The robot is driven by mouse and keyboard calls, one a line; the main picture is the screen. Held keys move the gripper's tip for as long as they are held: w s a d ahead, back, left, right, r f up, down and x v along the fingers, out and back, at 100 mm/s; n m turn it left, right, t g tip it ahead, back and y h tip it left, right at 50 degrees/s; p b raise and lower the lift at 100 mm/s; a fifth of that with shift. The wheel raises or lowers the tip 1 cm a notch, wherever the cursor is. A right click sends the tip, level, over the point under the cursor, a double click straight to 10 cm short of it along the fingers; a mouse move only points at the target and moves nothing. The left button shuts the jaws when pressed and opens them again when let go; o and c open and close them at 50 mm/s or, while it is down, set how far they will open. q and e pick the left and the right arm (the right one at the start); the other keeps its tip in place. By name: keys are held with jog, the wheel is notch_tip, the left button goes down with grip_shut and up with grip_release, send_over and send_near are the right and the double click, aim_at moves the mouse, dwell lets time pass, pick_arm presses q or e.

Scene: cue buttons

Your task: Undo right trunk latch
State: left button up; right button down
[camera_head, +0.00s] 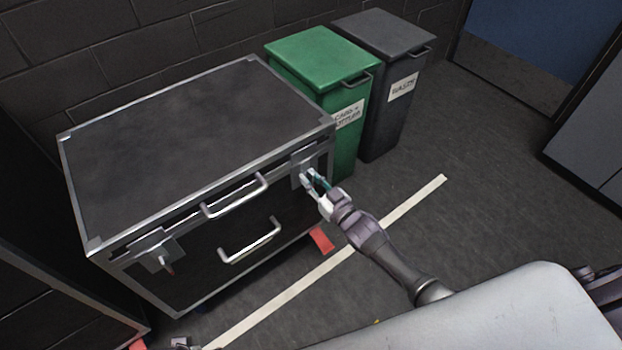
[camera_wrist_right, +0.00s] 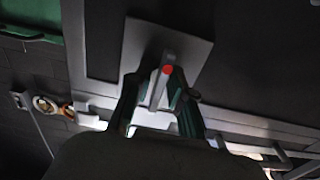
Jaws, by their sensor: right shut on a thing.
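The black trunk (camera_head: 170,130) with metal edges stands closed against the wall. Its right latch (camera_head: 298,163) is a grey plate on the front near the right corner. In the right wrist view, the latch plate (camera_wrist_right: 195,48) carries a light grey lever with a red end (camera_wrist_right: 168,69). My right gripper (camera_head: 313,182) is at this latch. Its fingers (camera_wrist_right: 160,88) are shut on the lever, one on each side, and partly hide it. The left latch (camera_head: 152,244) sits near the front left corner, its lever pointing downward. My left gripper does not show clearly.
Two metal handles, upper (camera_head: 236,200) and lower (camera_head: 250,247), are on the trunk's front. A green bin (camera_head: 310,55) and a dark grey bin (camera_head: 400,55) stand right of the trunk. A white floor line (camera_head: 410,202) crosses open floor in front.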

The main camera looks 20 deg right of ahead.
jog(key=c, duration=1.3)
grip_release()
jog(key=v, duration=1.2)
